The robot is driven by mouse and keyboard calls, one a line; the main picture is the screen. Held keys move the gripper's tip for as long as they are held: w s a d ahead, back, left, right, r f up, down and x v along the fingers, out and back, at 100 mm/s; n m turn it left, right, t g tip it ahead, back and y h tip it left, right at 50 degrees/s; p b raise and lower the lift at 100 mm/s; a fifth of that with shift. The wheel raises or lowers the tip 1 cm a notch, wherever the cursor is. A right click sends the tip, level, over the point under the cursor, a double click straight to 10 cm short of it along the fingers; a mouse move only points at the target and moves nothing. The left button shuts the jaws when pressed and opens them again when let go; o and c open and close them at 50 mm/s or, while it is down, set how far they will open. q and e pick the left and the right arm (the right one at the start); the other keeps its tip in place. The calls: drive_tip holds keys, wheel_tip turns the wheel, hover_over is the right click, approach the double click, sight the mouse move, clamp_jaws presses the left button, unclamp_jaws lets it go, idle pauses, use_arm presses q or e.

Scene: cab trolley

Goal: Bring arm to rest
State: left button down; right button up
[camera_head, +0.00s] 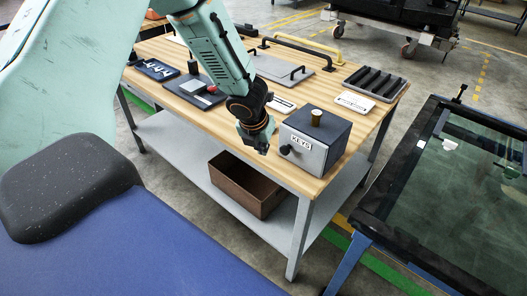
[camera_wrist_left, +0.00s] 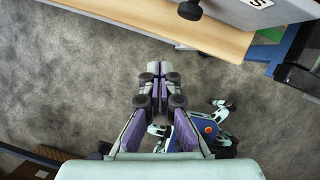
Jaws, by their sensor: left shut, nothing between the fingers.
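My left arm comes in from the upper left in the head view. My left gripper (camera_head: 258,146) hangs just left of the grey box labelled KEYS (camera_head: 315,140), in front of the wooden table's (camera_head: 326,185) front edge. In the left wrist view the fingers (camera_wrist_left: 167,78) are closed together with nothing between them, above the grey floor. The table edge (camera_wrist_left: 190,25) and part of the KEYS box (camera_wrist_left: 245,10) show at the top there. My right gripper is not in view.
A brown open box (camera_head: 235,185) stands on the table's lower shelf. A black ribbed tray (camera_head: 375,82), a grey panel with handles (camera_head: 282,68) and a dark board (camera_head: 203,92) lie on the tabletop. A glass-topped frame (camera_head: 455,190) stands at the right.

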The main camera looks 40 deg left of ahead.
use_arm(q)
drive_tip(key=shift+a+p+v, duration=0.25)
drive_tip(key=shift+p+v, duration=0.5)
drive_tip(key=shift+v, duration=1.95)
drive_tip(key=s+d+n+h, duration=0.1)
drive_tip(key=d+n+h, duration=0.3)
drive_tip(key=d+n, duration=0.6)
drive_tip(key=s+d+f+n+h+b, duration=0.1)
drive_tip(key=s+d+f+n+b, duration=0.4)
drive_tip(key=f+n, duration=0.65)
drive_tip(key=s+f+n+g+y+b, duration=0.2)
drive_tip(key=s+f+n+b, duration=0.2)
drive_tip(key=s+f, duration=0.5)
drive_tip(key=s+a+f+n+g+y+b, duration=0.1)
drive_tip(key=s+f+n+b, duration=0.3)
drive_tip(key=s+f+n, duration=0.4)
drive_tip(key=s+f+g+y, duration=0.1)
drive_tip(key=s, duration=0.6)
drive_tip(key=shift+s+a, duration=0.2)
drive_tip(key=shift+a, duration=0.1)
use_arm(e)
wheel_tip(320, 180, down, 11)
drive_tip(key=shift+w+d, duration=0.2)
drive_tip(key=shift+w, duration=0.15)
